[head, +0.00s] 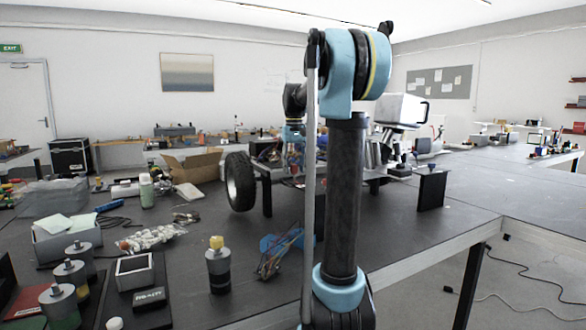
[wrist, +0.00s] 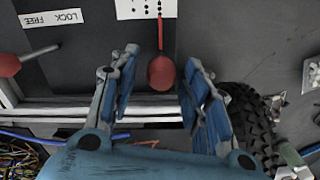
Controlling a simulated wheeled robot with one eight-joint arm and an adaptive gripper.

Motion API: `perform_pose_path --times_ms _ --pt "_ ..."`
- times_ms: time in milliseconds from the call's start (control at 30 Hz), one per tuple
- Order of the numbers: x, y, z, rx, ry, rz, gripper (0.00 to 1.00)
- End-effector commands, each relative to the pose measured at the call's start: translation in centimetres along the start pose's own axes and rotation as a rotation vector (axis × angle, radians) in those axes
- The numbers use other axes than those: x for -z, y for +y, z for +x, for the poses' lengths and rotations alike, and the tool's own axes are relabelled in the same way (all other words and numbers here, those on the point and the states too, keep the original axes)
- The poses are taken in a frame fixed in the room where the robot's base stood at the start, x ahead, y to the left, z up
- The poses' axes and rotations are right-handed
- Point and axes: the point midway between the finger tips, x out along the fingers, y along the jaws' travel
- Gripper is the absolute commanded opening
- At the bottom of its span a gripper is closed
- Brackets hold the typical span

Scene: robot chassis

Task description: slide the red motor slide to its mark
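In the wrist view, a rounded red knob (wrist: 162,73) on a thin red stem shows between the fingers of my gripper (wrist: 162,62). The fingers are open, one on each side of the knob, with a gap on both sides. The stem runs up to a white label with dark dots (wrist: 128,9). I cannot tell whether this label carries the mark. A second red knob (wrist: 9,65) with a dark rod sits at the left edge, by a label reading LOCK FREE (wrist: 52,18). In the head view my arm hides much of the chassis (head: 267,190).
A black wheel (wrist: 247,122) lies right of my gripper in the wrist view. Coloured wires (wrist: 18,160) are at lower left. In the head view, weights, a yellow-topped cylinder (head: 218,268) and an open cardboard box (head: 190,165) stand on the dark table; its right side is clearer.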

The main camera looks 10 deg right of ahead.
Motion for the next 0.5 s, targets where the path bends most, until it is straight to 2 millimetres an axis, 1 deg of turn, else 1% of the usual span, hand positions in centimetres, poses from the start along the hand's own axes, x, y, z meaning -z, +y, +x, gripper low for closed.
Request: perform_pose_path --times_ms 33,67,100,167,333,500 --pt "0.0 0.0 0.0 0.000 0.000 0.000 0.28" --pt "0.0 0.0 0.0 0.000 0.000 0.000 0.21" --pt "0.0 0.0 0.0 0.000 0.000 0.000 0.12" --pt "0.0 0.0 0.0 0.000 0.000 -0.001 0.00" --pt "0.1 -0.1 0.0 0.000 0.000 -0.002 0.00" --pt "0.4 1.1 0.0 -0.001 0.000 -0.001 0.00"
